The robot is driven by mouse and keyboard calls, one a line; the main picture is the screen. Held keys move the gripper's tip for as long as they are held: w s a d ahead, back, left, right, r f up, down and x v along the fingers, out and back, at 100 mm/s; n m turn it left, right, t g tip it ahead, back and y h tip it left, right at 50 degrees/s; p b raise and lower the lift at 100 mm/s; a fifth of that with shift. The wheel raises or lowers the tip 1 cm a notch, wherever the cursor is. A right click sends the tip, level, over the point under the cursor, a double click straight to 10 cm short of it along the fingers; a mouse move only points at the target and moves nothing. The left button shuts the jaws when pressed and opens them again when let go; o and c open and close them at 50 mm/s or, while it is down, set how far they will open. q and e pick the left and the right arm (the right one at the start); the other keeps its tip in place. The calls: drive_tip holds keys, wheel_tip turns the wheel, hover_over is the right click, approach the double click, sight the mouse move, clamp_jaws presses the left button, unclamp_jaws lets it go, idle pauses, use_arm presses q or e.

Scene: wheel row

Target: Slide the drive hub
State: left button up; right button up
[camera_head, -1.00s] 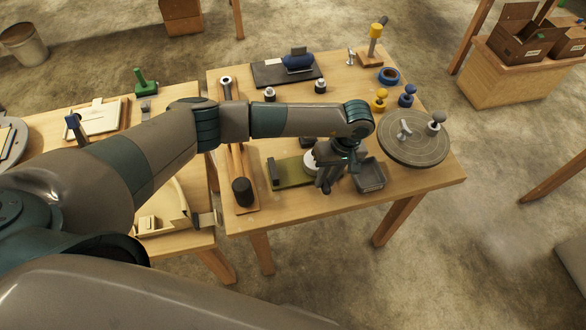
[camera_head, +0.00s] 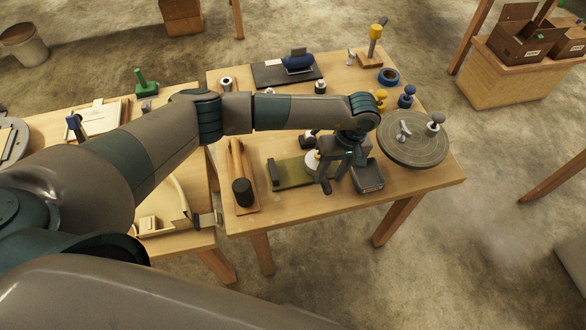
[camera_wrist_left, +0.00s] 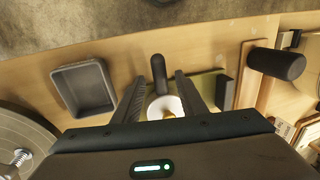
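A white round piece (camera_wrist_left: 165,107) with a small orange centre shows in the left wrist view; it seems to be the drive hub. In the head view it (camera_head: 312,160) sits at the right part of a green plate (camera_head: 291,174), partly hidden by my gripper. The plate has a dark upright block (camera_head: 272,172) at its left end. A dark rounded handle (camera_wrist_left: 158,72) stands beside the white piece. My left gripper (camera_wrist_left: 161,80) is open, with one finger on each side of the white piece. I cannot tell whether they touch it. My right gripper is not in view.
A grey tray (camera_head: 368,177) stands close right of my left gripper. A round grey disc (camera_head: 413,139) with two knobs lies farther right. A dark-headed roller (camera_head: 242,192) lies on a board to the left. The table's front edge is near.

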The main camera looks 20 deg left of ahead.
use_arm(q)
drive_tip(key=shift+w+d+r+p, duration=0.15)
drive_tip(key=shift+d+r, duration=0.05)
drive_tip(key=shift+r, duration=0.9)
drive_tip(key=shift+w+d+r+p, duration=0.1)
drive_tip(key=shift+d+r+p, duration=0.05)
drive_tip(key=shift+r, duration=0.95)
